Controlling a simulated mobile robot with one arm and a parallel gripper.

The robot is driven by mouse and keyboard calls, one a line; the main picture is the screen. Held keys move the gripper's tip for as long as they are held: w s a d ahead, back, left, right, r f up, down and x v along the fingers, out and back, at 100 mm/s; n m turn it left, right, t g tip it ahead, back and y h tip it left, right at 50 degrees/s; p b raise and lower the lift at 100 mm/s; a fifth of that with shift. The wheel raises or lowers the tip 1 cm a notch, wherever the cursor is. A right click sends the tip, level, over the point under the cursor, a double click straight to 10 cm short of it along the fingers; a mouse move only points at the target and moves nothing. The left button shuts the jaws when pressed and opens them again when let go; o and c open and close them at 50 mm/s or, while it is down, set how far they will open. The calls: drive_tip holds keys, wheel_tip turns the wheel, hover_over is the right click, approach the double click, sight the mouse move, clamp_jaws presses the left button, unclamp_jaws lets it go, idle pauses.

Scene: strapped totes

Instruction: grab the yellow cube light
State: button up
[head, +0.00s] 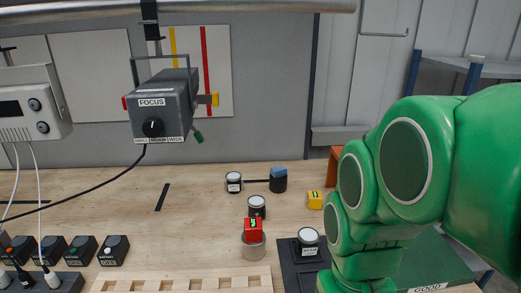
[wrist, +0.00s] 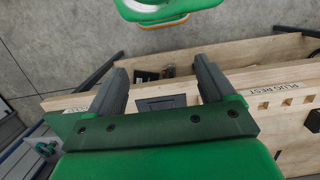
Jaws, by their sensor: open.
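The yellow cube (head: 315,200) is small, with a dark marking on its front, and rests on the wooden table just left of my green arm in the head view. I cannot make it out in the wrist view. My gripper (wrist: 163,76) shows in the wrist view with its two dark fingers wide apart and nothing between them. Beyond the fingers are the table's edge and the floor. In the head view my arm fills the right side and the fingers are hidden.
A red cube (head: 252,230) stands on a grey round stand (head: 252,247). Black-sided round pieces (head: 234,182) and a blue-topped dark cylinder (head: 278,181) are near the yellow cube. A FOCUS lamp box (head: 163,105) hangs above the table. A green GOOD tray (head: 432,262) lies right.

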drive_tip(key=w+a+r+m+t+y, duration=0.25)
drive_tip(key=w+a+m, duration=0.25)
drive_tip(key=w, duration=0.7)
drive_tip(key=w+a+r+m+t+y, duration=0.1)
drive_tip(key=w+a+m+t+y, duration=0.3)
drive_tip(key=w, duration=0.8)
drive_tip(key=w+r+m+t, duration=0.35)
drive_tip(key=w+m, duration=0.25)
drive_tip(key=w, duration=0.4)
drive_tip(key=m+t+h, duration=0.5)
drive_tip(key=m+h, duration=0.3)
drive_tip(key=m, duration=1.4)
hover_over(314, 196)
drive_tip(key=s, duration=0.5)
wheel_tip(314, 196, down, 6)
drive_tip(key=f, duration=1.8)
drive_tip(key=shift+w+f, duration=0.2)
drive_tip(key=shift+x, duration=3.95)
drive_tip(key=c, duration=1.2)
